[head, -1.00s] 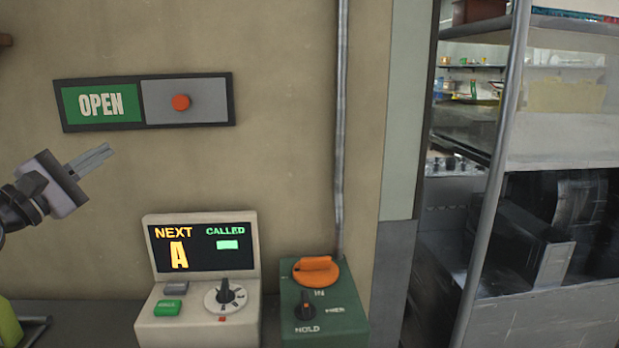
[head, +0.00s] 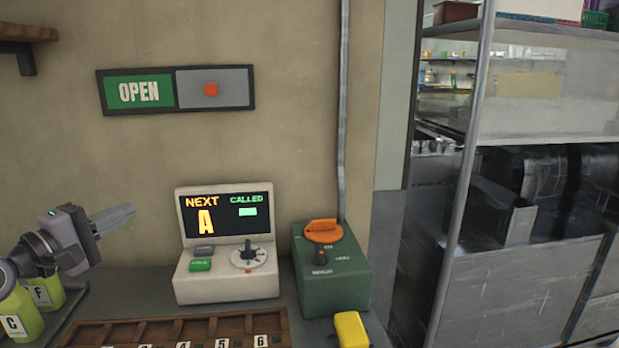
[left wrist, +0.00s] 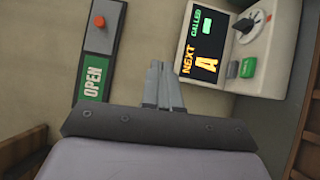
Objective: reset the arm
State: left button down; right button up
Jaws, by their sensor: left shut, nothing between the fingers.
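My left gripper (head: 128,214) is in the head view at left, its fingers shut with nothing between them. It points right, in front of the wall, below the OPEN sign and to the left of the white calling machine. In the left wrist view its closed fingers (left wrist: 163,85) point toward the wall, apart from the sign and the machine. My right gripper is not in view.
An OPEN sign (head: 139,92) with a red button (head: 211,89) hangs on the wall. The calling machine (head: 227,284) and a green control box (head: 333,276) stand on the counter.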

pick_arm(q)
jog(key=s+d+f+m+g+y, duration=0.1)
jog(key=s+d+f+m+g, duration=0.35)
jog(key=f, duration=0.65)
jog(key=s+d+f+m+g+y, duration=0.1)
jog(key=s+d+f+m+g, duration=0.4)
jog(key=f, duration=0.6)
jog(key=s+d+f+m+g+y, duration=0.1)
jog(key=s+f+m+y, duration=0.15)
jog(key=s, duration=0.55)
jog(key=s+d+f+m+g+y, duration=0.1)
jog(key=s+f+m+g, duration=0.1)
jog(key=s+f, duration=0.35)
jog(key=s+d+f+m+g+y, duration=0.1)
jog(key=s+d+f+m+y, duration=0.1)
jog(key=s, duration=0.8)
jog(key=w+d+f+t+h+p, duration=0.2)
jog(key=w+f+t+p, duration=0.1)
jog(key=w+f+t, duration=0.2)
jog(key=shift+w+d+f+t+p, duration=0.25)
jog(key=shift+w+f+t+p, duration=0.1)
jog(key=shift+w+t, duration=0.8)
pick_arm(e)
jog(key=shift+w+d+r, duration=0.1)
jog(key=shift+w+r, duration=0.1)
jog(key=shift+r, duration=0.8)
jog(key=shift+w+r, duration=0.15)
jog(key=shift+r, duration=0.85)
